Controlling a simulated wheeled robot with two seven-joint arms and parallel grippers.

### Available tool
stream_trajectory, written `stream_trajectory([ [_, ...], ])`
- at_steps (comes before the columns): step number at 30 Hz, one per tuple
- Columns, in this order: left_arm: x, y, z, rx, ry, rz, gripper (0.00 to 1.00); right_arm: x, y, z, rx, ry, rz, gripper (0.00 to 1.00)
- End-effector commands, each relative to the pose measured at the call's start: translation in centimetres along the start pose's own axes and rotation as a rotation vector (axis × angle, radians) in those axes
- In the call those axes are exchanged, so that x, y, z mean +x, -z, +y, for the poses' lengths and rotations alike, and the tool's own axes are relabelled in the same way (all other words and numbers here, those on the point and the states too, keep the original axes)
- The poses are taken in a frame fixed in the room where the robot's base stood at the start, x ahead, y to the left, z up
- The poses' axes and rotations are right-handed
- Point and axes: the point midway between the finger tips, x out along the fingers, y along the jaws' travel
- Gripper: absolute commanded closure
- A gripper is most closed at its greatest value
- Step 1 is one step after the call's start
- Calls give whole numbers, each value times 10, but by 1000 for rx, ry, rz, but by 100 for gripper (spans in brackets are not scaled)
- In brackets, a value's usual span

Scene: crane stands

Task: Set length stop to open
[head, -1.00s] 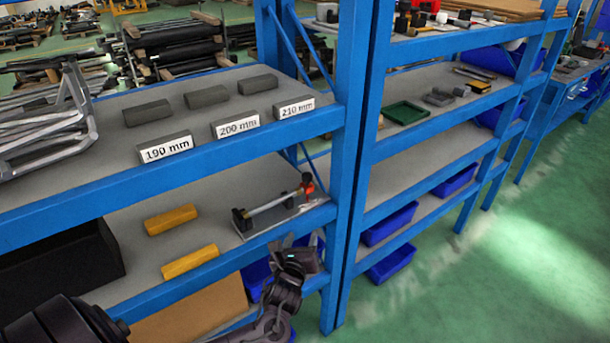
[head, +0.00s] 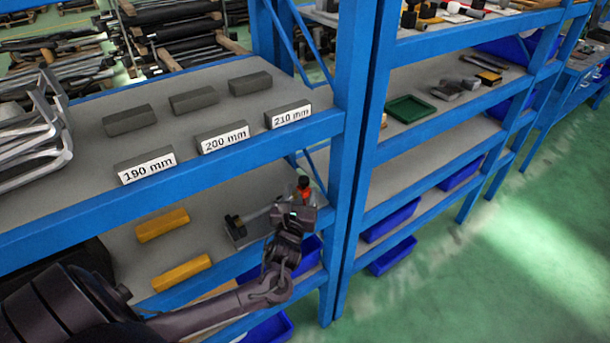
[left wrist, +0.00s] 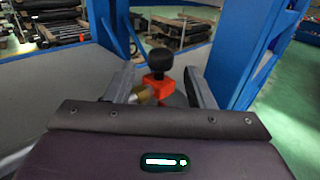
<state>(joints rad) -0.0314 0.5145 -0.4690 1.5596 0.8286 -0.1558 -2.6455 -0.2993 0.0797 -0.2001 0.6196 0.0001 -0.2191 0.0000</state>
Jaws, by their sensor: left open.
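The length stop fixture (head: 240,231) sits on the lower shelf, a metal base with a rod, partly hidden behind my left gripper (head: 299,212). Its orange stop block with a black knob (head: 304,185) shows just above the gripper. In the left wrist view the black knob (left wrist: 162,63) stands upright on the orange block (left wrist: 159,88). They appear between the two grey fingers of my open left gripper (left wrist: 160,84), with gaps on both sides. I cannot tell how far beyond the fingertips they are. My right gripper is not in view.
Two yellow bars (head: 162,225) lie left of the fixture. The upper shelf (head: 95,203) runs above, with grey blocks and signs marked 190, 200 and 210 mm. A blue upright post (head: 350,130) stands close on the right. Blue bins (head: 392,256) sit lower.

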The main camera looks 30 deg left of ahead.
Motion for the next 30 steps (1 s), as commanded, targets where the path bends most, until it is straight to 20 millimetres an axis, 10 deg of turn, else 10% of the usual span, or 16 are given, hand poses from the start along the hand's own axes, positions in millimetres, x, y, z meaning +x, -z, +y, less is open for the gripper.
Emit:
stream_trajectory([
  [9, 48, -1, 0, -2, -1, -1, 51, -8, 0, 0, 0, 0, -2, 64],
  [21, 57, 0, 0, -4, 1, 1, 51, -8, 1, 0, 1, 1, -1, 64],
  [30, 57, 0, 0, -3, 1, 1, 90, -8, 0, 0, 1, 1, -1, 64],
])
